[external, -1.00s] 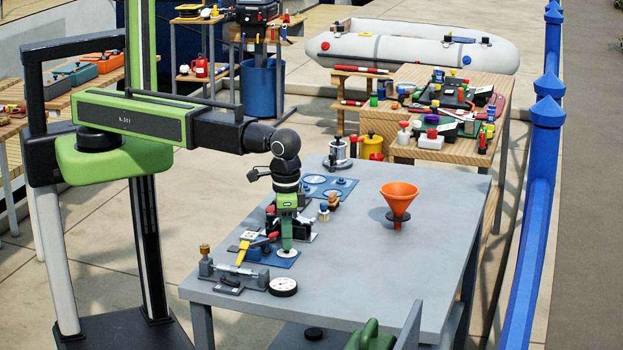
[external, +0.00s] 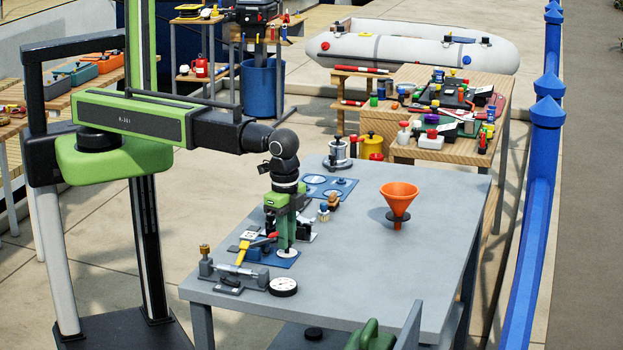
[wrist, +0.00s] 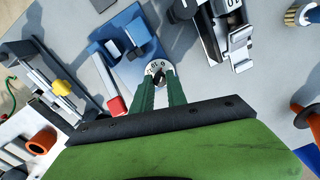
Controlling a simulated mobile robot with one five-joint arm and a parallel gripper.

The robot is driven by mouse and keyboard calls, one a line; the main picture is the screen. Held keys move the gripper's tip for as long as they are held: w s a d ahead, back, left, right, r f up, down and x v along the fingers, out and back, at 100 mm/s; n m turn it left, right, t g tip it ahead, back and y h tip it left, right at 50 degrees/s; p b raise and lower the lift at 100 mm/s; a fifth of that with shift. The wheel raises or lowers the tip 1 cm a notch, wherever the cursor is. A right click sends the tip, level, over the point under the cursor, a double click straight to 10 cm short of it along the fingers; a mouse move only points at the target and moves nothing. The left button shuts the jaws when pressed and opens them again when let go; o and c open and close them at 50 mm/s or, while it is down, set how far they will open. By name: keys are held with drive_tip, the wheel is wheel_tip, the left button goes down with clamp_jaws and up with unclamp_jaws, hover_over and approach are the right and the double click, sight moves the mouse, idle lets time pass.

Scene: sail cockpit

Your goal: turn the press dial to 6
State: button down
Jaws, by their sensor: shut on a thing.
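The press dial (wrist: 154,66) is a small white disc with dark marks, beside the blue press (wrist: 127,42). My gripper (wrist: 159,77) is shut on the dark knob at the dial's centre, with a green finger on each side. The fingers hide part of the dial, and I cannot tell which number it is set to. In the external view, my gripper (external: 285,248) points straight down at the dial (external: 285,254), on the right part of the blue base plate (external: 282,261). The blue press has a red-tipped lever (external: 272,236) close to the fingers.
A round gauge (external: 283,287) lies in front. A black and silver device (wrist: 225,32) sits close by. An orange funnel (external: 398,198) stands right; the right tabletop is clear.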

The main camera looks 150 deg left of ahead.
idle(0.4)
drive_tip(key=c, duration=1.3)
unclamp_jaws()
drive_tip(key=r+p, duration=1.7)
drive_tip(key=shift+d+r, duration=0.2)
drive_tip(key=shift+r, duration=0.05)
